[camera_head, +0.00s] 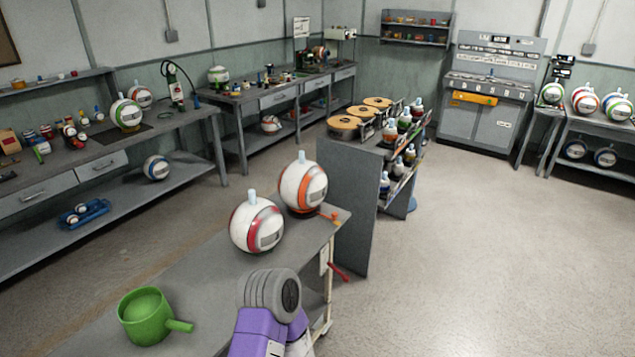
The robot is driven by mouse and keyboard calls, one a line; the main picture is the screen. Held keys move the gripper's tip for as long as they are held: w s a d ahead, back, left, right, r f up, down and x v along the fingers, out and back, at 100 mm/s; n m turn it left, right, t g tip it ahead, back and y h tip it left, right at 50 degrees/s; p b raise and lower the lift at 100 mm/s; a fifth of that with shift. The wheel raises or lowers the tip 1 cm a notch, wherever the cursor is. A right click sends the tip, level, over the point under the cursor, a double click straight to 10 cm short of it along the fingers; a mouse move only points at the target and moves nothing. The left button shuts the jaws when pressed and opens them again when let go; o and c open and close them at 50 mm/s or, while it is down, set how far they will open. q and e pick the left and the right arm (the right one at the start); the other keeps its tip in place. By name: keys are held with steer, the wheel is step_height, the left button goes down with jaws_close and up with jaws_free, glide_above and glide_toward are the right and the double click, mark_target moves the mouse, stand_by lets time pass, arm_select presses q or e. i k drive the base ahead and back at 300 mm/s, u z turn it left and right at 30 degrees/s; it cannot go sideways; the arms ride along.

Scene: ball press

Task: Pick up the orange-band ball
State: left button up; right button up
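The orange-band ball (303,187) is white with orange bands, a grey patch on its side and a small pale knob on top. It sits near the far end of the grey bench (200,290) in front of me. A similar ball with red bands (257,226) sits just nearer and to its left; the two look very close, and I cannot tell if they touch. No gripper fingers show in this view, and nothing holds the orange-band ball. A purple part with a grey ribbed end rises from the bottom edge; I cannot tell if it is my arm.
A green mug-like pot (146,316) with a handle stands on the near bench. An orange lever (327,215) and a red handle (338,271) are by the bench's right end. The floor (470,270) to the right is clear.

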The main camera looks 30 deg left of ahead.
mark_target(303, 184)
steer(key=i, duration=3.35)
steer(key=u, duration=3.85)
